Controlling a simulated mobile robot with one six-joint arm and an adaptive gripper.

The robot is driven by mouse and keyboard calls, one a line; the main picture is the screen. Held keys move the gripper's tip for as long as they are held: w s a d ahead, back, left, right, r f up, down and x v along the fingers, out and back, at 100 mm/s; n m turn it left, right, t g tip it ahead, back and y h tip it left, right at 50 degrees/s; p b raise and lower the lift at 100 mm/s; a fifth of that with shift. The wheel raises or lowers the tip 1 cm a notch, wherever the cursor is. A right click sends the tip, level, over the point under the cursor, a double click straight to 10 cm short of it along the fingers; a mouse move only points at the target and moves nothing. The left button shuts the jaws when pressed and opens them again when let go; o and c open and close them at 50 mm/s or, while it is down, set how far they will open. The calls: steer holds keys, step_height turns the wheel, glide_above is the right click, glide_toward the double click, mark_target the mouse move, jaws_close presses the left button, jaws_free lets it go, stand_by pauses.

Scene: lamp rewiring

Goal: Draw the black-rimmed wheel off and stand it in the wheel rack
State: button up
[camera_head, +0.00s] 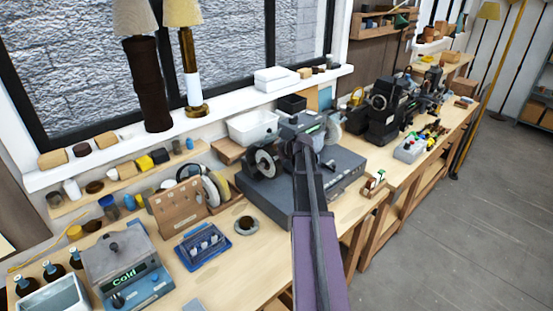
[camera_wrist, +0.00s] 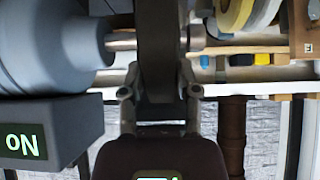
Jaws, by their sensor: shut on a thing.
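The black-rimmed wheel (camera_wrist: 158,40) is a dark upright band, seen edge-on between my jaws in the wrist view. My gripper (camera_wrist: 158,85) is shut on it. A metal shaft (camera_wrist: 121,45) shows between the wheel and the grey machine body (camera_wrist: 55,45); I cannot tell whether the wheel is still on the shaft. In the head view, a dark-rimmed disc (camera_head: 265,162) shows at the left end of the grey grinder (camera_head: 285,200), and my arm hides the jaws. The brown wooden rack (camera_head: 178,210) stands left of it, with pale wheels (camera_head: 215,188) beside it.
A blue tray of small parts (camera_head: 201,246) and a dark ring-shaped dish (camera_head: 246,225) lie in front of the rack. A grey box marked "Cold" (camera_head: 125,270) stands at the near left. A white bin (camera_head: 252,126) is behind the grinder. Bare bench lies around the dish.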

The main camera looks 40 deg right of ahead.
steer(key=shift+r, duration=0.15)
jaws_close()
steer(key=shift+a, duration=0.2)
steer(key=a, duration=0.7)
steer(key=shift+s+a, duration=0.25)
steer(key=shift+a, duration=0.1)
stand_by(1.4)
steer(key=w+a+f+b, duration=0.2)
steer(key=w+b, duration=0.1)
steer(key=w, duration=0.4)
steer(key=w+a+f+t+b, duration=0.1)
steer(key=w+a+f+b, duration=0.1)
steer(key=w, duration=0.5)
steer(key=shift+f+b, duration=0.55)
steer(key=shift+b, duration=0.1)
steer(key=shift+f, duration=0.2)
step_height(320, 180, down, 8)
steer(key=b, duration=0.8)
steer(key=shift+b, duration=0.3)
